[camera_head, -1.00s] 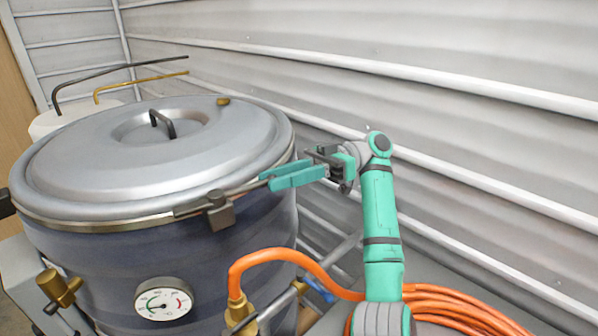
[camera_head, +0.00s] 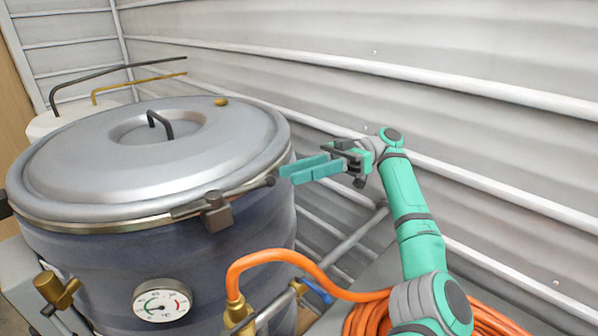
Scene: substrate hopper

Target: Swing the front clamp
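The front clamp (camera_head: 217,211) is a dark block on the rim of the large drum, below the lid (camera_head: 95,165). Its lever (camera_head: 245,191) runs to the right along the rim and ends in a dark knob. My gripper (camera_head: 287,174) has teal fingers pointing left. Their tips are just right of the knob in the picture, with a narrow space between. The fingers overlap in this view, so I cannot tell the gap between them. Nothing shows held in them.
An orange hose (camera_head: 290,257) arches from a brass fitting, with coils at the lower right. A dial gauge (camera_head: 161,300) sits on the drum's front. A corrugated wall (camera_head: 450,60) stands behind my arm. Bent rods (camera_head: 120,68) rise behind the lid.

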